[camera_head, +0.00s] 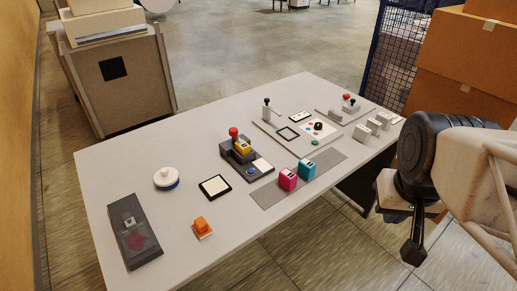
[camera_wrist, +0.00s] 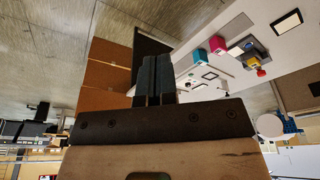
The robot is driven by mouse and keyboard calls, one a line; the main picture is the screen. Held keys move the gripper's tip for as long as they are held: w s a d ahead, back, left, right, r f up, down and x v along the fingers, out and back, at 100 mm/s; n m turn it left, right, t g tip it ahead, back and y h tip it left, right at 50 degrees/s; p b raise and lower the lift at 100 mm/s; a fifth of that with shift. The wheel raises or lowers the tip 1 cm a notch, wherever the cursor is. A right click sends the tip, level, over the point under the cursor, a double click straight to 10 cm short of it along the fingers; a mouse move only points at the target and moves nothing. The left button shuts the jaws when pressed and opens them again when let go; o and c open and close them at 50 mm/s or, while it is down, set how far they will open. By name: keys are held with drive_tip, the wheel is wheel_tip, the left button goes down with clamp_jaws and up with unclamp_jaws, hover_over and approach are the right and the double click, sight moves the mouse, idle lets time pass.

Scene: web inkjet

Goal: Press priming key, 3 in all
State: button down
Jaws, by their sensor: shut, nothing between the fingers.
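A grey table (camera_head: 130,180) bears several devices with buttons; no readable label tells which one is the priming key. A dark station (camera_head: 238,160) at the middle carries a red knob (camera_head: 233,132), a yellow block (camera_head: 242,147) and a blue button (camera_head: 251,171). A panel further back has a dark knob and a green button (camera_head: 315,142). My gripper (camera_head: 412,252) is shut and empty, off the table's right side; its fingers show in the wrist view (camera_wrist: 153,78).
Magenta (camera_head: 288,179) and cyan (camera_head: 307,168) blocks stand on a grey strip. A white round knob (camera_head: 166,177) and a dark box (camera_head: 133,235) are at left. Grey blocks (camera_head: 372,127) stand near the right edge. Cardboard boxes (camera_head: 458,60) are stacked behind my arm.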

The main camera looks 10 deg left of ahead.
drive_tip(key=shift+w, duration=0.1)
drive_tip(key=w+a+f+n+h, duration=0.1)
drive_tip(key=w+a+n, duration=0.15)
drive_tip(key=w, duration=0.35)
drive_tip(key=w+a+n+h, duration=0.1)
drive_tip(key=w+n+h, duration=0.15)
drive_tip(key=w, duration=0.45)
drive_tip(key=n+t+h, duration=0.2)
drive_tip(key=n+t, duration=0.3)
drive_tip(key=n, duration=0.9)
hover_over(251, 171)
wheel_tip(251, 171, down, 18)
drive_tip(key=r, duration=0.1)
drive_tip(key=shift+f, duration=0.25)
drive_tip(key=shift+f, duration=0.1)
drive_tip(key=shift+f, duration=4.3)
